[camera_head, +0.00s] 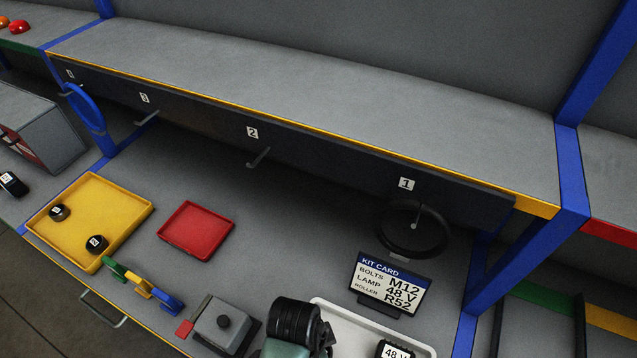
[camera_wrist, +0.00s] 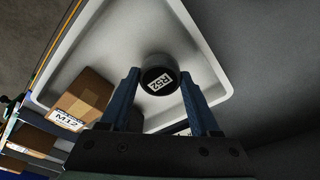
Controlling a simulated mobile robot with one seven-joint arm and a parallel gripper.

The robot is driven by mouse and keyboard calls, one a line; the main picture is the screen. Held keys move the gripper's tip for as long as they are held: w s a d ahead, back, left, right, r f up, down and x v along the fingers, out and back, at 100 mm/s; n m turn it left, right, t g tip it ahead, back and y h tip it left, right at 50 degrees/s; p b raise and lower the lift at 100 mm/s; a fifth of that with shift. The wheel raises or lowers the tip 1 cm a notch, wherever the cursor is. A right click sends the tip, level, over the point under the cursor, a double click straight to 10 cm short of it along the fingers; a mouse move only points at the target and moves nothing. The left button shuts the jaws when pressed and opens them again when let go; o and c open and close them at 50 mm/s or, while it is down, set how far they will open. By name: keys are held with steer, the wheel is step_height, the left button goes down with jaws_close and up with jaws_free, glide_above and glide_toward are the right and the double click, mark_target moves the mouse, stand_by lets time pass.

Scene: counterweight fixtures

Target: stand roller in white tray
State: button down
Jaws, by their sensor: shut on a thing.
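My gripper (camera_wrist: 158,82) has its two blue fingers shut on the roller (camera_wrist: 160,70), a short black cylinder with a white R52 label on the end facing the wrist camera. In the wrist view the roller shows against the floor of the white tray (camera_wrist: 60,58); I cannot tell whether it touches the floor. In the head view the white tray (camera_head: 345,313) is at the bottom edge, partly hidden by my arm, and the roller cannot be made out. A cardboard box labelled M12 (camera_wrist: 85,92) stands in the tray. A black 48 V item (camera_head: 393,350) is there too.
A kit card (camera_head: 390,285) reading M12, 48 V, R52 stands behind the tray. A grey fixture (camera_head: 225,325) is left of my arm. A yellow tray (camera_head: 125,205) with two black labelled pieces and an empty red tray (camera_head: 197,230) lie farther left. A shelf overhangs the back.

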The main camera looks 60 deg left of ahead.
steer(key=shift+f, duration=1.35)
steer(key=shift+f, duration=0.15)
steer(key=shift+c, duration=0.6)
jaws_free()
steer(key=r, duration=0.3)
steer(key=s+r, duration=0.1)
steer(key=r, duration=0.7)
steer(key=shift+s+a+r+b, duration=0.25)
steer(key=shift+b, duration=0.15)
steer(key=shift+s+r, duration=0.1)
steer(key=shift+r, duration=0.25)
